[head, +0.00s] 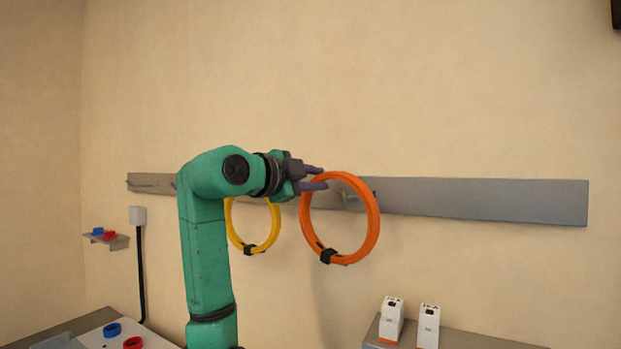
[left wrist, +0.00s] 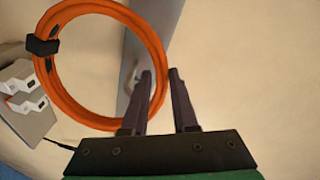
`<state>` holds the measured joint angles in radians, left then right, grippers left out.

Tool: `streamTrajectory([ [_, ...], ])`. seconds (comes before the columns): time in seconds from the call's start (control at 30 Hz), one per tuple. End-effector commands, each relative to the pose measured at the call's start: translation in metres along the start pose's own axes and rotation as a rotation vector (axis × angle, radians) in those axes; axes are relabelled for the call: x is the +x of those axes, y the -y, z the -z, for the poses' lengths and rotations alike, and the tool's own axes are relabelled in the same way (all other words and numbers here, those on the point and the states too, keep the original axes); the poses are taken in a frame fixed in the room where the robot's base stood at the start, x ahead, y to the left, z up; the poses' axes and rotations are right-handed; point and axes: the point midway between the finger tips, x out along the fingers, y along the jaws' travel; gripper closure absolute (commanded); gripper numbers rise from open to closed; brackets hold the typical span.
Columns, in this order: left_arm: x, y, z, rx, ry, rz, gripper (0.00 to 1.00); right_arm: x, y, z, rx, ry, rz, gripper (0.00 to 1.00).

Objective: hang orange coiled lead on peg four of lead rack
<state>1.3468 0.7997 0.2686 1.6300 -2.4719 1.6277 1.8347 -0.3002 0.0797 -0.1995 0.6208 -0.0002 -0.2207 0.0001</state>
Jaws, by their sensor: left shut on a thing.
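The orange coiled lead (head: 373,231) is a ring with a black tie at its bottom, upright in front of the grey lead rack (head: 480,199). My left gripper (head: 318,178) is shut on its upper left rim in the head view. The lead also fills the upper left of the left wrist view (left wrist: 82,118), beside the gripper fingers (left wrist: 163,85). A peg (head: 350,196) shows through the ring's opening; I cannot tell whether the ring is around it. The rack also shows in the left wrist view (left wrist: 128,60). My right gripper is not in view.
A yellow coiled lead (head: 274,231) hangs on the rack to the left, partly behind my left arm. Two white boxes (head: 391,318) stand on a surface at lower right. A small shelf (head: 119,243) with blue and red parts is at far left. The rack's right part is bare.

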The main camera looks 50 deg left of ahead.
Motion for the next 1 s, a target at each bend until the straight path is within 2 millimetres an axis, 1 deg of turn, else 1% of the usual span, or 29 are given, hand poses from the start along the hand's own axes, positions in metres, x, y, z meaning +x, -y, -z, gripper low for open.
streamTrajectory([
  [0.47, 0.034, 0.003, -0.004, -0.002, -0.002, 0.002, 1.0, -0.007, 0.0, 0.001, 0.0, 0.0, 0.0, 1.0],
  [0.5, 0.036, -0.001, -0.007, -0.001, 0.0, 0.002, 1.0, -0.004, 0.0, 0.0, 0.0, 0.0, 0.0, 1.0],
  [0.8, 0.046, -0.015, -0.015, 0.001, 0.001, 0.003, 1.0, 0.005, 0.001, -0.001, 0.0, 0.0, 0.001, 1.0],
  [1.0, 0.047, -0.018, -0.016, 0.001, -0.001, 0.003, 1.0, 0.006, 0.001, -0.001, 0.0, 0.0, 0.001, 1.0],
])
